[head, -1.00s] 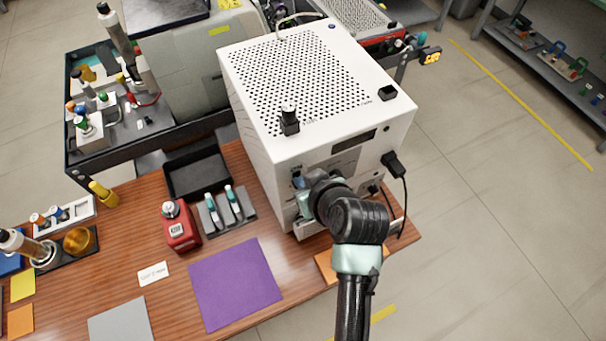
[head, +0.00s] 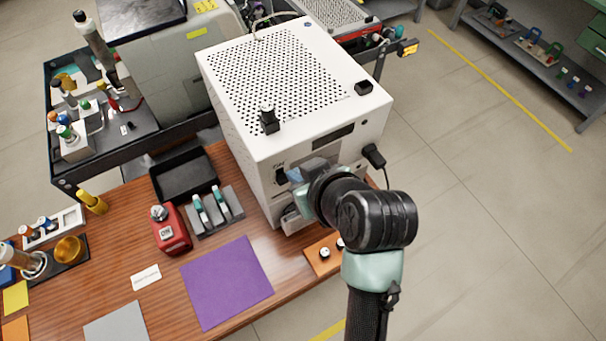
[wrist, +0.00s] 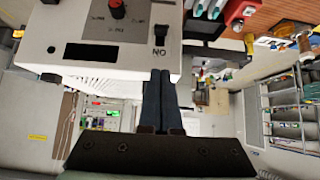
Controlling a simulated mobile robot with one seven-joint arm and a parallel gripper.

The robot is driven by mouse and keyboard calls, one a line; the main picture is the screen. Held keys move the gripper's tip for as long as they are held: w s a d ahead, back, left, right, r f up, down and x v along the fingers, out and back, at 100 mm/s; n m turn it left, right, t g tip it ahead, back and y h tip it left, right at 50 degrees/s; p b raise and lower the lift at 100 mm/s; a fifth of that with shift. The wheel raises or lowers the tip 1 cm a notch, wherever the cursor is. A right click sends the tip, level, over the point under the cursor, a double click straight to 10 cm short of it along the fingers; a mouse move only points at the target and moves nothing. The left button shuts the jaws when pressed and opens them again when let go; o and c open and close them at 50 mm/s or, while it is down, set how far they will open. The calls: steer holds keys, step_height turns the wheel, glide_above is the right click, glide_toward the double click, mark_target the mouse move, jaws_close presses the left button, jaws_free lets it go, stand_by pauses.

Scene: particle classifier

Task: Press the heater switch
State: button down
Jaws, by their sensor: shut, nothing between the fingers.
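A white box (head: 225,125) with a perforated top stands on the wooden table. On its front face is a black switch (head: 281,176), which also shows in the wrist view (wrist: 162,31) with an "ON" label beside it, seen upside down. My gripper (wrist: 161,72) is shut and empty, its dark fingers together. In the wrist view the fingertips line up with the switch and its label, apart from the switch in the picture. In the head view my wrist hides the fingertips and part of the front face. I cannot tell which way the switch is tipped.
A red knob (wrist: 116,10) and a dark display (wrist: 91,52) share the panel. An orange plate (head: 316,262) with small knobs lies below my arm. A red device (head: 172,236), a grey holder (head: 217,216) and a purple mat (head: 226,282) are to the left.

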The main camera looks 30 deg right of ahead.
steer(key=shift+v, duration=1.1)
steer(key=w+a+r+t+h+b, duration=0.1)
steer(key=w+a+r+t, duration=0.15)
steer(key=r, duration=0.55)
steer(key=w+a+r+t+b, duration=0.15)
steer(key=w+r+t, duration=0.25)
steer(key=r, duration=0.4)
steer(key=w+a+r+t+h+b, duration=0.1)
steer(key=w+a+r+t, duration=0.2)
steer(key=r, duration=0.6)
steer(key=s+a+r+t+b, duration=0.1)
steer(key=s+a+r+t, duration=0.2)
steer(key=r, duration=0.6)
steer(key=s+a+r+t+y+b, duration=0.1)
steer(key=s+a+r+t, duration=0.2)
steer(key=s+r+t, duration=0.3)
step_height(320, 180, up, 4)
steer(key=shift+a+f+y, duration=0.15)
steer(key=shift+a+y, duration=0.15)
steer(key=shift+a, duration=0.1)
